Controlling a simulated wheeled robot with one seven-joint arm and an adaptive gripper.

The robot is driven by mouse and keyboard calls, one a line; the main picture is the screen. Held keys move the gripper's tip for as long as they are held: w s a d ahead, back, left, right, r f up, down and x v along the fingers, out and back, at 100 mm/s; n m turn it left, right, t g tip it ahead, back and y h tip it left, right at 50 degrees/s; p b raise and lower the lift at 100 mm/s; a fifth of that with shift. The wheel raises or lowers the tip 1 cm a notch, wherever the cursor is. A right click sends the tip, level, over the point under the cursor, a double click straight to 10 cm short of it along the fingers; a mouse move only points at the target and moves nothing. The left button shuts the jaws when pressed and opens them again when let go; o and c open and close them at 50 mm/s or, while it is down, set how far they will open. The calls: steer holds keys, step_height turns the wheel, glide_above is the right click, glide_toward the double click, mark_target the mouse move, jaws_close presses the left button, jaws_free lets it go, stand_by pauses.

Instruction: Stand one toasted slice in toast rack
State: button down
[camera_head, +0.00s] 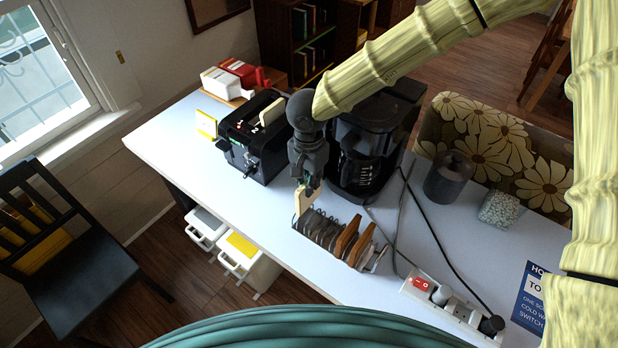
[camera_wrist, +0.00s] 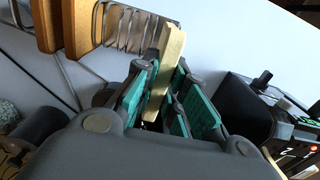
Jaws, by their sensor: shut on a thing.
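The slots between are empty.
The black toaster (camera_head: 240,150) stands left, with a pale slice (camera_head: 271,112) sticking up. A black coffee maker (camera_head: 362,150) is close behind my gripper. A dark canister (camera_head: 449,178), cables and a power strip (camera_head: 440,305) lie right. The white table (camera_head: 225,205) is clear left of the rack.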

mark_target(309, 202)
steer(key=shift+f, duration=0.3)
steer(key=f, duration=0.3)
steer(key=shift+s+f, duration=0.3)
steer(key=shift+f, duration=0.05)
steer(key=shift+s+f, duration=0.3)
steer(key=shift+f, duration=0.4)
steer(key=shift+w+f, duration=0.1)
steer(key=shift+f, duration=0.8)
steer(key=c, duration=0.9)
jaws_free()
